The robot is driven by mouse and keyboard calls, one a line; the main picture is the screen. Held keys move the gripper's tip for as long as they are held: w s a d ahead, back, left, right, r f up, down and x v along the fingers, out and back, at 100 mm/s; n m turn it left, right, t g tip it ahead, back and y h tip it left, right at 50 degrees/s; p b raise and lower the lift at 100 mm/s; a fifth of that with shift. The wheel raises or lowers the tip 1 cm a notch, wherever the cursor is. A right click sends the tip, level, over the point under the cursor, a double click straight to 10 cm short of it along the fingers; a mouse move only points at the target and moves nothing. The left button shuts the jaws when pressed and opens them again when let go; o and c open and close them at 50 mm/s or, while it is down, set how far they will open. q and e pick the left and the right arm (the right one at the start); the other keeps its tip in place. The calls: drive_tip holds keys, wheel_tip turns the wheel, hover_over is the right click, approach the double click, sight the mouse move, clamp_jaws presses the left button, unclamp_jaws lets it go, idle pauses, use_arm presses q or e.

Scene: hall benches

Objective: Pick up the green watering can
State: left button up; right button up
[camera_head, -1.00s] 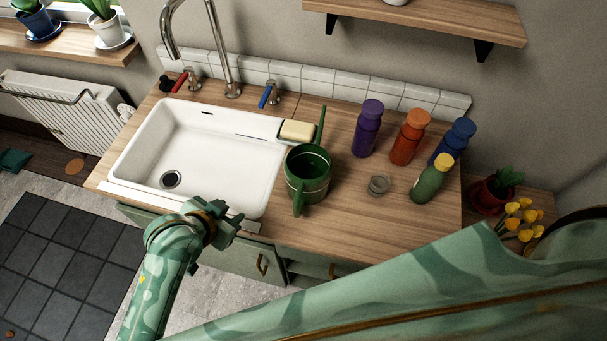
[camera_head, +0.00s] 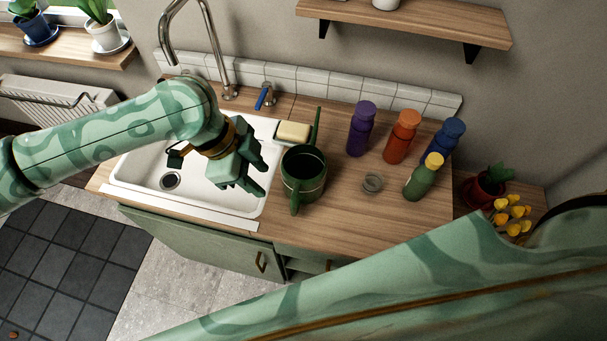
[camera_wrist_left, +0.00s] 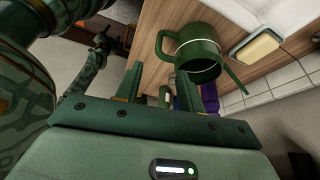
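The green watering can (camera_head: 303,178) stands upright on the wooden counter, just right of the sink. Its spout points to the back and its handle faces the front. My left gripper (camera_head: 258,178) is over the sink's right part, left of the can and apart from it. In the left wrist view the gripper (camera_wrist_left: 158,88) shows two spread fingers with nothing between them, and the can (camera_wrist_left: 199,62) is beyond them, up and to the right. My right arm crosses the lower right of the head view with its gripper out of frame. A small patterned arm end shows in the wrist view, too unclear to read.
A soap bar (camera_head: 293,132) lies behind the can. The tap (camera_head: 213,45) rises behind the sink (camera_head: 128,172). The counter's front right is clear.

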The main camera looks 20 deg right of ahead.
sight(293, 209)
use_arm(q)
drive_tip(key=b+x, duration=0.3)
drive_tip(key=x, duration=1.3)
drive_tip(key=shift+d+b, duration=0.2)
drive_tip(key=shift+b, duration=0.1)
drive_tip(key=shift+r, duration=0.1)
clamp_jaws()
